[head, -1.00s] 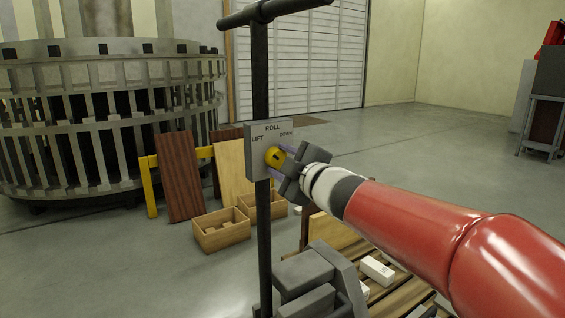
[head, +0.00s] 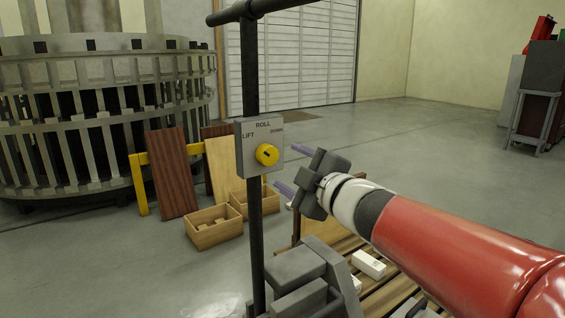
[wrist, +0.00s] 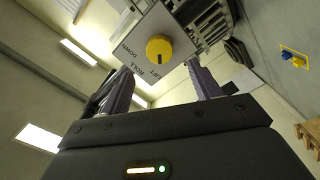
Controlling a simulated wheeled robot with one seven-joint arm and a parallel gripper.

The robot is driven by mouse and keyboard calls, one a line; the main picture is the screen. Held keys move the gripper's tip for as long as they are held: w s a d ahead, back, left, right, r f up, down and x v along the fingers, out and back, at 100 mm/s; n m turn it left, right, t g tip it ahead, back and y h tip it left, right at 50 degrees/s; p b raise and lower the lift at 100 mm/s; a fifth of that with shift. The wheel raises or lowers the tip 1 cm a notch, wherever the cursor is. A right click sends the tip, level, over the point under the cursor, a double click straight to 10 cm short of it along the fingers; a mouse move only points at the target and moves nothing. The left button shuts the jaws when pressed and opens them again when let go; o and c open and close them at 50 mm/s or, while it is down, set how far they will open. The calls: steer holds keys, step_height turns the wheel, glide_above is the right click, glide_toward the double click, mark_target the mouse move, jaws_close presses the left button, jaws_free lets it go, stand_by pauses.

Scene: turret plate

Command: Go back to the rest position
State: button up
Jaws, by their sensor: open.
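My gripper (head: 289,169) is open and empty, with its two purple-grey fingers apart. It is just right of the grey control box (head: 245,150) marked LIFT, ROLL and DOWN. The yellow knob (head: 267,155) on the box is clear of the fingers. In the wrist view the knob (wrist: 159,48) appears beyond and between the spread fingers, with a gap, and its dark mark is visible. My red arm reaches in from the lower right.
The box is fixed on a dark upright post (head: 254,230) with a crossbar on top. Wooden crates (head: 214,227), leaning boards (head: 172,175) and a slatted pallet (head: 385,288) stand nearby. A large slotted metal ring (head: 100,120) is at left. Open floor lies at right.

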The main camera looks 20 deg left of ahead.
steer(key=shift+s+d, duration=0.2)
steer(key=shift+d, duration=0.05)
